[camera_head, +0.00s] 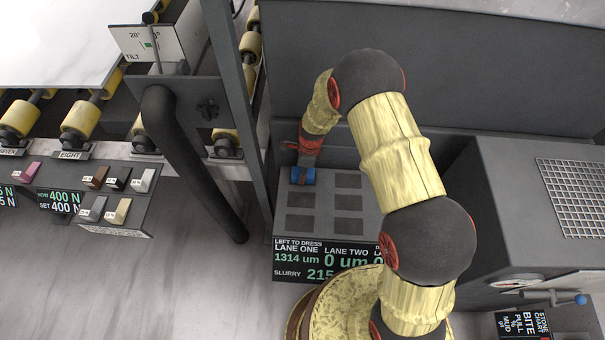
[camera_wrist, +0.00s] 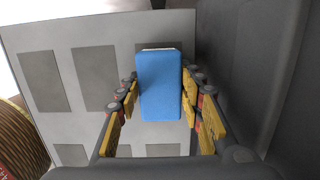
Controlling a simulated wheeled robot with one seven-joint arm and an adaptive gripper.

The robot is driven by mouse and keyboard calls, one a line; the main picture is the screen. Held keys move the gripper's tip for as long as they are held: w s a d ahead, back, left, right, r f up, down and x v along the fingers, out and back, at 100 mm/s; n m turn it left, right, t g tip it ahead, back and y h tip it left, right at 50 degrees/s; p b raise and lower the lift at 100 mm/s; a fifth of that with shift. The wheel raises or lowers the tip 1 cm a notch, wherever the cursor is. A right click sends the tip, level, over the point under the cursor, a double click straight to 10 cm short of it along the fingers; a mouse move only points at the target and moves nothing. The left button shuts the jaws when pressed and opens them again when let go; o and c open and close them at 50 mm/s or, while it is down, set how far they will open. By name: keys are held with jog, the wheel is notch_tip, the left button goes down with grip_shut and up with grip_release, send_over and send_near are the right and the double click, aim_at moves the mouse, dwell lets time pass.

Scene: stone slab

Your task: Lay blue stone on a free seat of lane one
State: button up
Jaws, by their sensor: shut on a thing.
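The blue stone (camera_head: 303,177) is between the fingers of my gripper (camera_head: 304,168), which is shut on it. In the wrist view the stone (camera_wrist: 159,90) stands out between the finger pads of my gripper (camera_wrist: 160,100). It is over the far end of the grey slab (camera_head: 324,211), in the left column above the lane one label (camera_head: 296,248). It covers most of the far dark seat there; whether it touches is unclear. The middle seat (camera_head: 300,199) and near seat (camera_head: 299,224) of that column are bare.
Lane two's dark seats (camera_head: 348,203) look bare; my arm hides the slab's right side. A dark post (camera_head: 240,110) and thick pipe (camera_head: 190,160) stand left. A dark wall (camera_head: 440,60) rises behind, and a grey cabinet (camera_head: 510,190) stands right.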

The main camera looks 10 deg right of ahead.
jog(key=shift+r, duration=0.1)
jog(key=o, duration=1.3)
jog(key=shift+o, duration=0.2)
